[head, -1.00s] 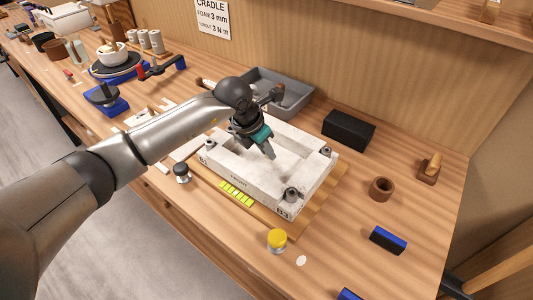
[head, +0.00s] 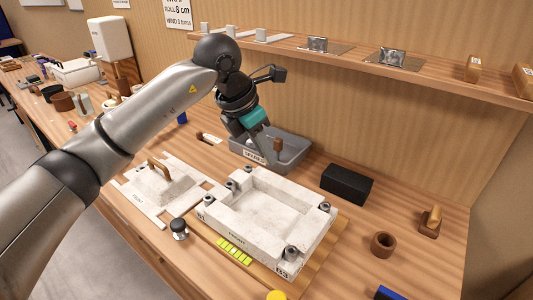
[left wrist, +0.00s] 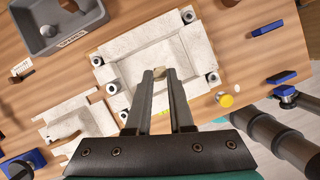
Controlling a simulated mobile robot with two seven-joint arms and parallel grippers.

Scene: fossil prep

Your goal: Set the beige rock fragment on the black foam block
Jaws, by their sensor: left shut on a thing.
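My left gripper (head: 266,146) is raised and appears in front of the grey tray in the head view. Its fingers also show in the left wrist view (left wrist: 160,78), shut on a small beige rock fragment (left wrist: 160,72) at the tips. Most of the fragment is hidden between the fingers. The black foam block (head: 346,184) lies on the bench right of the white cradle, well apart from the gripper. Its visible top is bare. The block is out of the left wrist view.
The white cradle (head: 212,216) with corner bolts stands on a wooden board, its hollow empty. The grey tray (head: 300,160) is behind it. A brown ring (head: 383,244) and a wooden stand (head: 431,222) lie right of the block. A shelf (head: 420,80) runs above the bench.

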